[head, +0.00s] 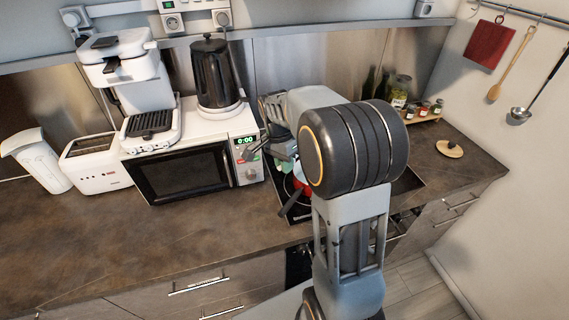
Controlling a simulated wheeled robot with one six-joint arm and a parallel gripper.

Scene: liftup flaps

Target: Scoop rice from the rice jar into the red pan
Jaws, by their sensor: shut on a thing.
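The red pan (300,176) sits on the black cooktop (297,212), mostly hidden behind my arm; its dark handle (291,204) points toward the front left. My gripper (268,148) is left of my large dark arm joint, above the left side of the cooktop and close to the microwave. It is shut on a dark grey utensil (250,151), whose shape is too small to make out. I cannot make out the rice jar for certain. A round wooden lid (449,149) lies on the counter at the right.
A white microwave (192,166) with a black kettle (211,75) and a coffee maker (120,65) stands left of the cooktop. A glass jar (399,91) and small spice jars (424,108) stand at the back right. The front left counter is clear.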

